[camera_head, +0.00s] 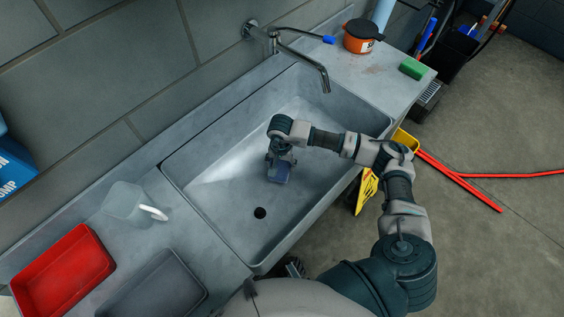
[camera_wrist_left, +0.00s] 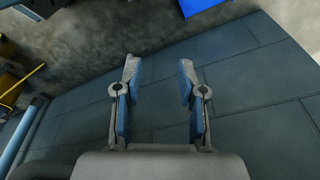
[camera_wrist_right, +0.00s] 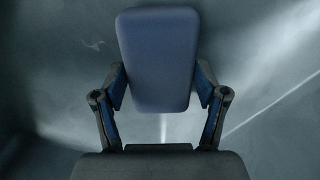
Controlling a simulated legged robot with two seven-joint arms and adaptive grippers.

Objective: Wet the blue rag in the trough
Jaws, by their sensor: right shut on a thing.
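The blue rag (camera_head: 280,173) is a small blue block low inside the grey trough (camera_head: 225,213). My right gripper (camera_head: 277,158) reaches down into the trough and is shut on the rag. In the right wrist view the rag (camera_wrist_right: 157,60) stands out beyond both fingertips of the right gripper (camera_wrist_right: 160,88), pinched at its sides. Whether the rag touches the trough floor I cannot tell. In the left wrist view my left gripper (camera_wrist_left: 158,82) is open with nothing between its fingers; in the head view it does not clearly show.
A tap (camera_head: 300,55) hangs over the trough's far side. On the right counter are an orange tub (camera_head: 359,40) and a green sponge (camera_head: 413,68). On the left counter are a clear jug (camera_head: 126,204), a red tray (camera_head: 62,275) and a grey tray (camera_head: 155,288). The drain hole (camera_head: 260,212) is uncovered.

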